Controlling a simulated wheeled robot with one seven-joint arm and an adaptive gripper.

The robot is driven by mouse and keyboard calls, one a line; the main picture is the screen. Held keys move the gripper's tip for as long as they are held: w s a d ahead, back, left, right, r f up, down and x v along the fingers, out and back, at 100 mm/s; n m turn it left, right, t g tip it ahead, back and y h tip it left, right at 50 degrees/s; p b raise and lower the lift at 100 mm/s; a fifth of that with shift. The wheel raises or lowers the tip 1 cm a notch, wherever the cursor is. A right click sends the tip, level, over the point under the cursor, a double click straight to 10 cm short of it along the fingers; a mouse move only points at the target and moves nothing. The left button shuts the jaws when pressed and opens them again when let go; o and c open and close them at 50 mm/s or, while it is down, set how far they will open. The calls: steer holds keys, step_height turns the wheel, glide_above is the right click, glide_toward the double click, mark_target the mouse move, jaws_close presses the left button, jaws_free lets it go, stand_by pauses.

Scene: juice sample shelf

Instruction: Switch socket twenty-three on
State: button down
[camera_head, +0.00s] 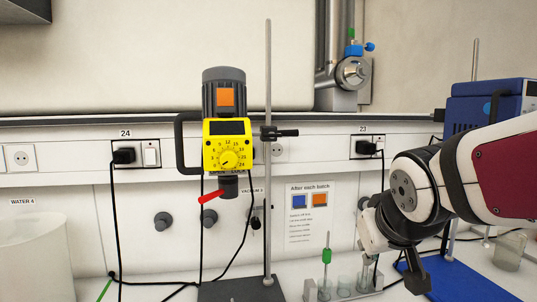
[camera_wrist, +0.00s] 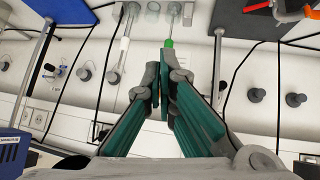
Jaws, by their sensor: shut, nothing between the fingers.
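Socket 23 (camera_head: 355,148) is on the wall rail right of centre in the head view, under its number label (camera_head: 363,129). A black plug (camera_head: 366,147) with a hanging cord is in it. Its switch is at the right, close to my arm's outline, and I cannot read its position. In the wrist view, which looks turned over, a dark plug (camera_wrist: 103,131) shows on the rail left of my fingers. My gripper (camera_head: 418,284) hangs low, in front of and below the socket, apart from it. Its fingers (camera_wrist: 160,78) are closed together and empty.
Socket 24 (camera_head: 136,154) with plug and white switch is at left. A yellow stirrer (camera_head: 227,146) on a metal stand (camera_head: 267,200) is between the sockets. A green-topped tool (camera_head: 326,257) stands in a rack near my gripper. A blue device (camera_head: 490,100) is at right, a beaker (camera_head: 509,250) below.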

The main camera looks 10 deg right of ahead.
steer(key=w+d+r+t, duration=0.1)
steer(key=w+d+t, duration=0.3)
steer(key=w, duration=0.5)
steer(key=w+d+r+n+t+b, duration=0.1)
steer(key=w+d+r+t, duration=0.1)
steer(key=w+d, duration=0.5)
steer(key=w+d+r+t, duration=0.1)
steer(key=w+d+t, duration=0.2)
steer(key=w, duration=0.8)
steer(key=s+d+t+y, duration=0.3)
steer(key=d+t, duration=0.5)
steer(key=d, duration=0.7)
steer(key=shift+f+b, duration=0.45)
